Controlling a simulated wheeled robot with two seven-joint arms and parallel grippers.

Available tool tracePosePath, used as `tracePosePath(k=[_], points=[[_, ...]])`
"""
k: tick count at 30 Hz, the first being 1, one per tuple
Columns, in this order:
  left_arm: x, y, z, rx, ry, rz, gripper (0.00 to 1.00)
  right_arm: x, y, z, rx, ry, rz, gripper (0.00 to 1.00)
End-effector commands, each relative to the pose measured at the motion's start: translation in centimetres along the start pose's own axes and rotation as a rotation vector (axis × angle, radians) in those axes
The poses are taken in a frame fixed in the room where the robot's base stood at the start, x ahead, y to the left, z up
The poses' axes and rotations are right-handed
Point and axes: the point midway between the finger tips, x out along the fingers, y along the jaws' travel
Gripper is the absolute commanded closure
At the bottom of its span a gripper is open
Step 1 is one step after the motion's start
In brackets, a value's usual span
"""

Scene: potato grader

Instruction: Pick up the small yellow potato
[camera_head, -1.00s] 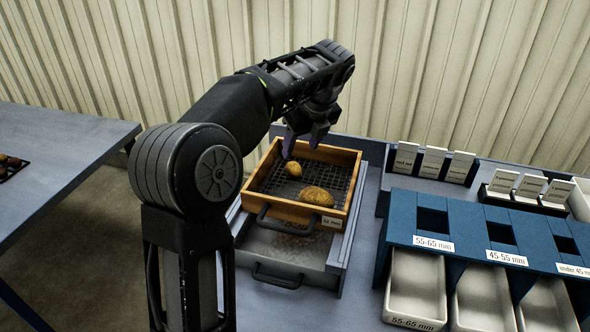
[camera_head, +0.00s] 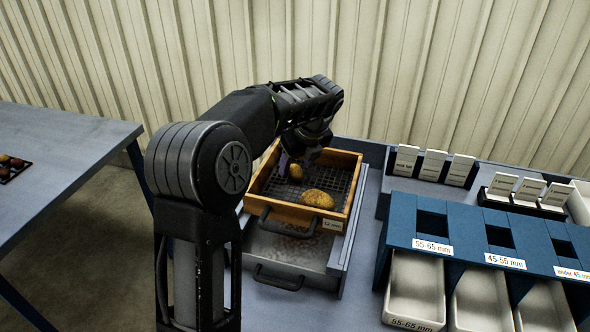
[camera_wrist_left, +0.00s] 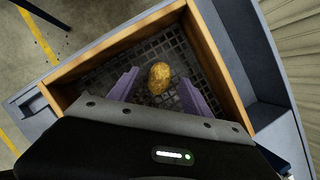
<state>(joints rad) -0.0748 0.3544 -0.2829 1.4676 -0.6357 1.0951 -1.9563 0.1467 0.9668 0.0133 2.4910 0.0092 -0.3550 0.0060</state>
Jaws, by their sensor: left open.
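The small yellow potato (camera_head: 296,172) lies on the mesh of the wooden sieve tray (camera_head: 281,213). It also shows in the left wrist view (camera_wrist_left: 159,78), between my two purple fingers and a little beyond their tips. My left gripper (camera_head: 298,163) is over the back left part of the tray, open and empty, with a finger close beside the potato. In the left wrist view the open left gripper (camera_wrist_left: 158,88) has a gap on both sides of the potato. I cannot tell the exact height. A larger brown potato (camera_head: 318,199) lies nearer the tray's front. My right gripper is not in view.
The sieve tray sits on a grey drawer unit (camera_head: 316,255). A blue sorting rack (camera_head: 465,222) with labelled openings and white bins (camera_head: 415,290) stands to the right. White cards (camera_head: 433,163) stand behind it. Another table (camera_head: 60,150) is at the left.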

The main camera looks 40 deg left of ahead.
Motion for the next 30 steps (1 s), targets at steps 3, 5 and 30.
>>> tracePosePath(k=[3,5,30], points=[[0.91,0.03,0.02,-0.001,0.0,0.0,0.43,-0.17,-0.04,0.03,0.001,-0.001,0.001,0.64],[1.05,0.02,0.02,-0.001,0.0,-0.001,0.43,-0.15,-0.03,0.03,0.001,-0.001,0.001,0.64],[1.0,0.01,0.01,-0.001,0.0,-0.001,0.68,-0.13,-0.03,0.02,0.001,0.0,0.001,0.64]])
